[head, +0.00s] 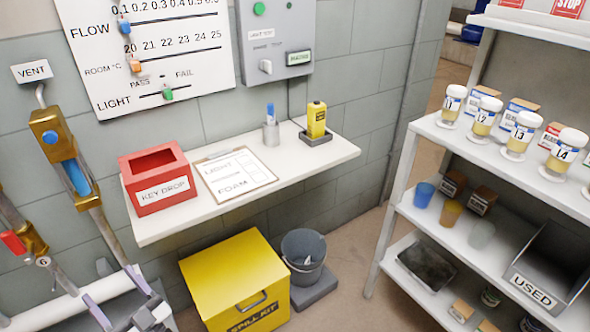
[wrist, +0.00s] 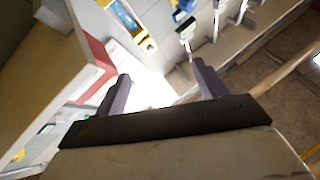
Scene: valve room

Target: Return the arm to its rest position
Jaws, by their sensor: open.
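My gripper (head: 108,282) shows at the lower left of the head view, in front of the pipework and left of the yellow spill kit box. Its two grey-purple fingers point up and stand apart. In the wrist view my gripper (wrist: 158,82) is open, with a wide gap between the fingers. I see nothing held between them. Most of the arm is outside the head view.
A white shelf (head: 320,158) carries a red key drop box (head: 160,198), a clipboard (head: 236,174) and a yellow device (head: 316,120). Valves and pipes (head: 75,175) stand at the left. The spill kit (head: 238,280) and a bucket (head: 304,250) are below. A rack (head: 405,160) stands right.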

